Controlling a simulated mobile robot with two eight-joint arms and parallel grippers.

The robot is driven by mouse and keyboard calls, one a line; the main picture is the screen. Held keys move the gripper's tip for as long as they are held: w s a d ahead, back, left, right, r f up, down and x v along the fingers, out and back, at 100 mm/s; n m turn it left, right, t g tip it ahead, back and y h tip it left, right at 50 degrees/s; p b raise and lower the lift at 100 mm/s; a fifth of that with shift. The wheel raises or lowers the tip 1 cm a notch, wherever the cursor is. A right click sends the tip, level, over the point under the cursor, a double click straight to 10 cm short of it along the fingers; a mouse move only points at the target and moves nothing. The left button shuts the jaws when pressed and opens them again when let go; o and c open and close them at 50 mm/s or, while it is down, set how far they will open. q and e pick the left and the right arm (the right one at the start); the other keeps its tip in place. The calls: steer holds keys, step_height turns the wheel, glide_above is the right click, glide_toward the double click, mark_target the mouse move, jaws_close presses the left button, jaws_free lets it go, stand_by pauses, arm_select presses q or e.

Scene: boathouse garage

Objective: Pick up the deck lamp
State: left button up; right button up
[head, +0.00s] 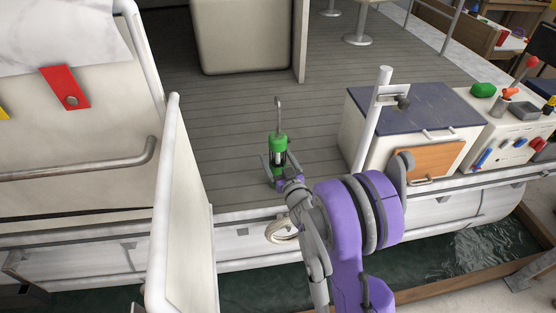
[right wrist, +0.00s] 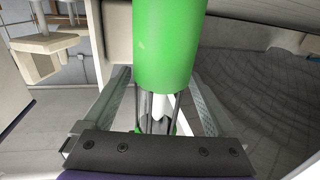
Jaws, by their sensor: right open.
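The deck lamp (head: 279,143) is green with a grey hook on top, upright over the boat's deck in the head view. My right gripper (head: 275,168) is at its lower part, with a finger on each side. In the right wrist view the lamp's green body (right wrist: 162,45) and its clear lower section with thin bars fill the middle. The fingers of the right gripper (right wrist: 160,78) stand open on both sides of it, with gaps visible. The lamp's base is partly hidden by the gripper. My left gripper is in neither view.
A white cabinet with a dark blue top (head: 415,108) stands to the right, beside a console with colored controls (head: 515,130). A white door panel (head: 185,200) rises at left. The grey plank deck (head: 225,110) around the lamp is clear. Water lies below the boat's edge.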

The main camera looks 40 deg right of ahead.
steer(key=shift+x, duration=1.1)
jaws_close()
